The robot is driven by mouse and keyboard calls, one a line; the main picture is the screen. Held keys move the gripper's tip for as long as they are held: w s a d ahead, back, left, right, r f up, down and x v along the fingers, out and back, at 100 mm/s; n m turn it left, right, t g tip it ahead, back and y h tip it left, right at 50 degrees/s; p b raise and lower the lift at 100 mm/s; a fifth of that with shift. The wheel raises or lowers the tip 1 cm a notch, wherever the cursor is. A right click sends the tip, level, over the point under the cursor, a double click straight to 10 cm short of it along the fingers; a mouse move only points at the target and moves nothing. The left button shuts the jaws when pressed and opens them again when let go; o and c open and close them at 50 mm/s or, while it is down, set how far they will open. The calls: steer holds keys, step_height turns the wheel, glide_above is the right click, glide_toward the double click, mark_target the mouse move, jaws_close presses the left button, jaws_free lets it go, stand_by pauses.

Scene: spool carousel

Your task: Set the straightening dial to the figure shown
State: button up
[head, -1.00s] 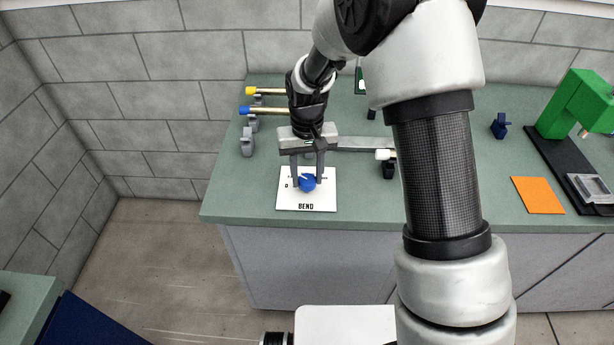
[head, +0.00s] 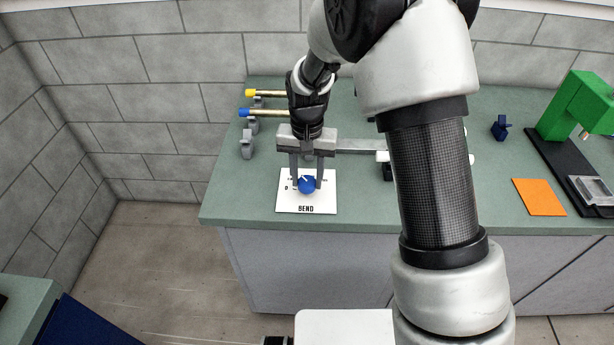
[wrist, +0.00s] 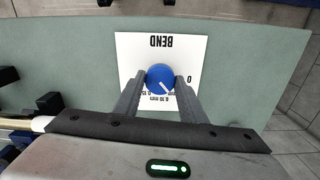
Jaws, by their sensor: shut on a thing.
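The straightening dial (head: 307,185) is a blue round knob with a white pointer line on a white plate marked BEND (head: 320,207), near the counter's front left. In the wrist view the dial (wrist: 159,78) sits between both fingertips, and its pointer slants to the lower right. There, small figures are printed below the knob, one reading about 0.10 mm, with a 0 to the right; a finger partly covers them. My gripper (head: 306,184) points down, shut on the dial from both sides; it also shows in the wrist view (wrist: 159,82).
Left-back on the counter (head: 450,200), rods with a yellow end (head: 250,92) and a blue end (head: 244,112) lie on grey supports. A grey bar (head: 360,145) runs behind my gripper. An orange square (head: 538,197) and a green machine (head: 578,105) are at right.

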mark_target(307, 181)
steer(key=o, duration=1)
steer(key=shift+r, duration=0.1)
steer(key=shift+r+p, duration=0.3)
steer(key=shift+r, duration=8.35)
steer(key=s+d+r+t+p, duration=0.2)
steer(key=s+d+r+t, duration=0.1)
steer(key=s+d+r, duration=0.7)
steer(key=s+d+t, duration=0.1)
steer(key=s, duration=0.3)
steer(key=s+d+r+n+p, duration=0.1)
steer(key=s+d, duration=0.1)
steer(key=s, duration=0.2)
steer(key=s+d+r+t, duration=0.1)
steer(key=s, duration=0.3)
steer(key=shift+s+d+n+t+p, duration=0.3)
steer(key=shift+p, duration=0.05)
